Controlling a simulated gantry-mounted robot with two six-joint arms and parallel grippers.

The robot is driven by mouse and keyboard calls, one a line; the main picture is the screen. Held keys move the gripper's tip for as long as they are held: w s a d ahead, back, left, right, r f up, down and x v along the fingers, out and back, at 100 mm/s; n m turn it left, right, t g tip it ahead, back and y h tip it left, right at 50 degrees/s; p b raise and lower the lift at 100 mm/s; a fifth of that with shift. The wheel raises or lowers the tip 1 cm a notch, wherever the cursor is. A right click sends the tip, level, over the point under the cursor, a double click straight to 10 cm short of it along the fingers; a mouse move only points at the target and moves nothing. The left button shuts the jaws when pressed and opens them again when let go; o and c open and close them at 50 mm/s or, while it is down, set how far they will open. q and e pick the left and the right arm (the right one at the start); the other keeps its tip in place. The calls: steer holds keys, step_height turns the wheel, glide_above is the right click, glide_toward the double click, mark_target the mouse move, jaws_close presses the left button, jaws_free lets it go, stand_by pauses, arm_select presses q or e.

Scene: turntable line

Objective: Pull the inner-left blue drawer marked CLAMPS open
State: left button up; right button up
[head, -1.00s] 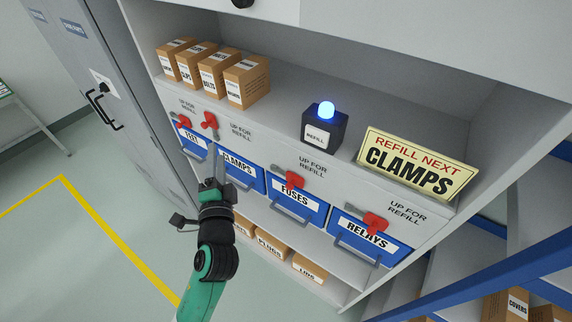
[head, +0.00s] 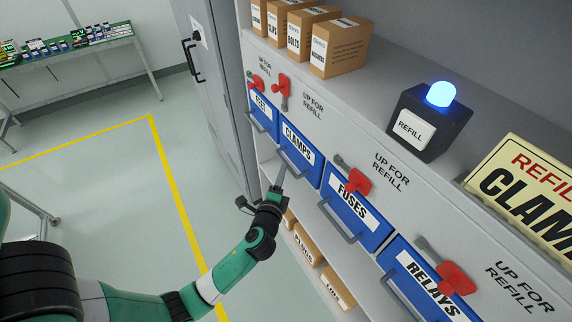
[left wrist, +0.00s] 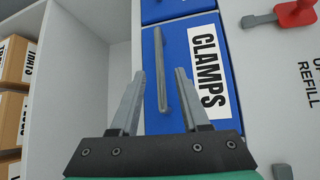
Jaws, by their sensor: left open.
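The blue CLAMPS drawer (head: 301,154) sits between the FEET drawer (head: 262,114) and the FUSES drawer (head: 356,208), its front about level with theirs. In the left wrist view the CLAMPS drawer (left wrist: 187,50) fills the middle, with its grey bar handle (left wrist: 160,65). My left gripper (head: 281,174) is in front of this drawer; in the left wrist view my left gripper (left wrist: 160,90) is open, its fingers either side of the handle's line. I cannot tell whether they touch it. A red latch (head: 283,88) above the drawer stands upright. My right gripper is not in view.
The RELAYS drawer (head: 425,281) and a black REFILL box with a lit blue lamp (head: 440,94) are to the right. A yellow CLAMPS sign (head: 525,190) stands on the shelf. Cardboard boxes (head: 338,47) stand above; others lie below.

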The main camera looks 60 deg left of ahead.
mark_target(286, 162)
arm_select(q)
steer(key=x, duration=0.6)
steer(key=shift+b, duration=0.35)
jaws_close()
stand_by(0.9)
